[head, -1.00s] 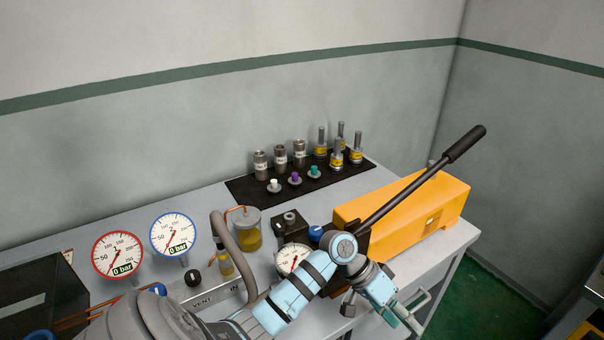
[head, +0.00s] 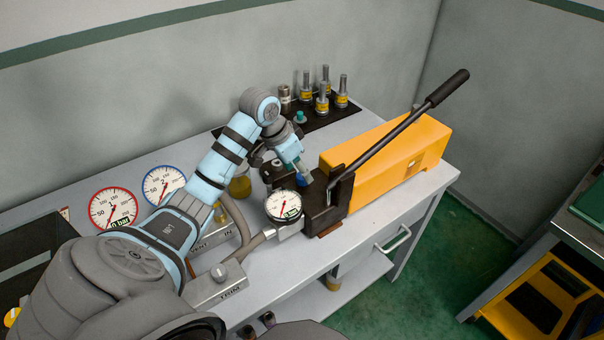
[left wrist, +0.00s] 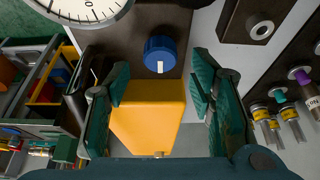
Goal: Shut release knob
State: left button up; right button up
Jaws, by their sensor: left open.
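The blue release knob (left wrist: 160,54) has a white mark that points toward my gripper in the left wrist view. It sits on the dark block (left wrist: 120,40) of the yellow hand pump (left wrist: 150,112). My left gripper (left wrist: 158,80) is open, with its two green fingers apart and the knob just beyond and between the fingertips. In the head view my left gripper (head: 302,170) reaches down over the pump block, and the fingers largely hide the knob. I cannot tell whether the fingers touch it. My right gripper is not in view.
A white dial gauge (head: 283,206) stands close beside the knob. The black pump lever (head: 400,120) slants up to the right. Several fittings stand on the black mat (head: 318,122) behind. The red-rimmed gauge (head: 113,208) and blue-rimmed gauge (head: 163,185) are at the left.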

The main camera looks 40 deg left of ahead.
pick_arm(q)
jog(key=x, duration=0.2)
jog(key=shift+w+f, duration=0.15)
jog(key=shift+f, duration=0.2)
jog(key=c, duration=1.2)
jog(key=shift+o, duration=0.2)
